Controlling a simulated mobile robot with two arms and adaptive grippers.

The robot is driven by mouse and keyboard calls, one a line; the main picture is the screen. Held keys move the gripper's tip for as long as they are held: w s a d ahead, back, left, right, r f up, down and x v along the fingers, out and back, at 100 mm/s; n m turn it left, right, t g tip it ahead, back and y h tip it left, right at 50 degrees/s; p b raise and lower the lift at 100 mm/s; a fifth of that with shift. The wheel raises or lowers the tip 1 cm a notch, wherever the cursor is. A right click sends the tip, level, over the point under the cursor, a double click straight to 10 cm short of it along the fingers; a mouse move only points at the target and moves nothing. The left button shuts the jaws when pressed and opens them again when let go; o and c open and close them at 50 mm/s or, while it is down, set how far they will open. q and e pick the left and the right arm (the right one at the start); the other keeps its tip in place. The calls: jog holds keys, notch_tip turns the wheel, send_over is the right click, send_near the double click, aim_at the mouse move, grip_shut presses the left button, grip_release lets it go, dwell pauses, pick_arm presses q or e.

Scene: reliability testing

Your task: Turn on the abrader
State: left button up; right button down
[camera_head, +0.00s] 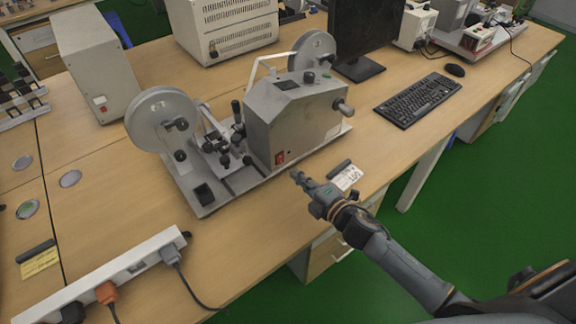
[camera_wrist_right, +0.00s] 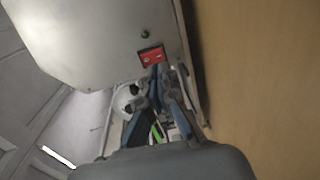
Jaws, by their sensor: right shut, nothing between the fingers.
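The abrader (camera_head: 292,117) is a grey metal machine with two round reels on a base plate, standing on the wooden table. A red rocker switch (camera_head: 279,158) sits low on its front face. It also shows in the right wrist view (camera_wrist_right: 152,56), with a small dark green knob or lamp just beside it. My right gripper (camera_head: 297,176) is shut and empty, in front of the machine just right of and below the switch. In the right wrist view its fingertips (camera_wrist_right: 158,72) appear right by the switch; I cannot tell whether they touch it. My left gripper is not in view.
A power strip (camera_head: 140,256) with plugs lies at the front left. A label card (camera_head: 347,178) with a dark bar lies right of my right gripper. A keyboard (camera_head: 418,99), a monitor (camera_head: 366,32) and white boxes stand behind. The table's front edge runs beneath my right arm.

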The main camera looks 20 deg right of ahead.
aim_at(281, 163)
jog(key=shift+x, duration=2.35)
